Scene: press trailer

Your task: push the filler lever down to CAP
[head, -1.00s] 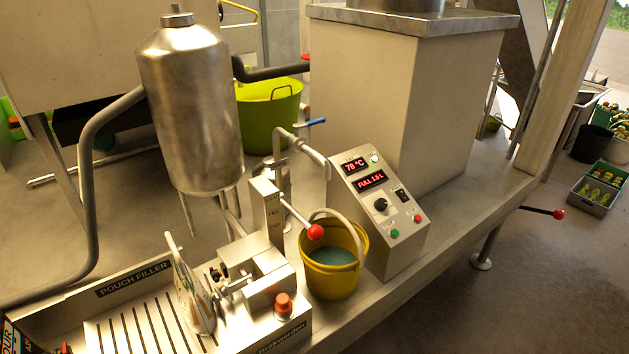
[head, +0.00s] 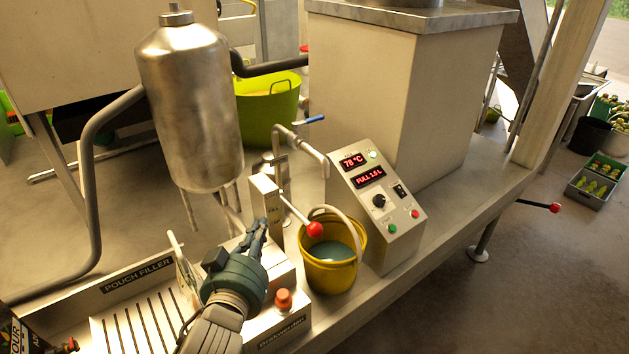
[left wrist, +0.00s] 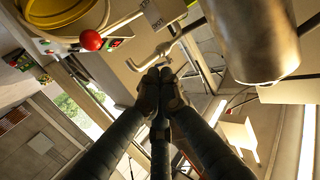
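The filler lever is a thin rod with a red ball knob (head: 315,230), sticking out to the right and down from a metal post (head: 265,198) with a label reading FILL. The knob also shows at the upper left of the left wrist view (left wrist: 91,40). My left gripper (head: 261,226) is in front of the post, left of the knob and apart from it. Its fingers meet at the tips in the left wrist view (left wrist: 160,74), with nothing between them. It hides part of the pouch filler (head: 140,277). No CAP mark is readable. My right gripper is not in view.
A yellow bucket (head: 331,281) with liquid stands just under the knob. A control box (head: 378,207) reading 78 °C is right of it. An orange button (head: 283,299) is on the filler's front. A pouch (head: 186,268) is partly hidden behind my arm. A steel tank (head: 190,105) hangs above.

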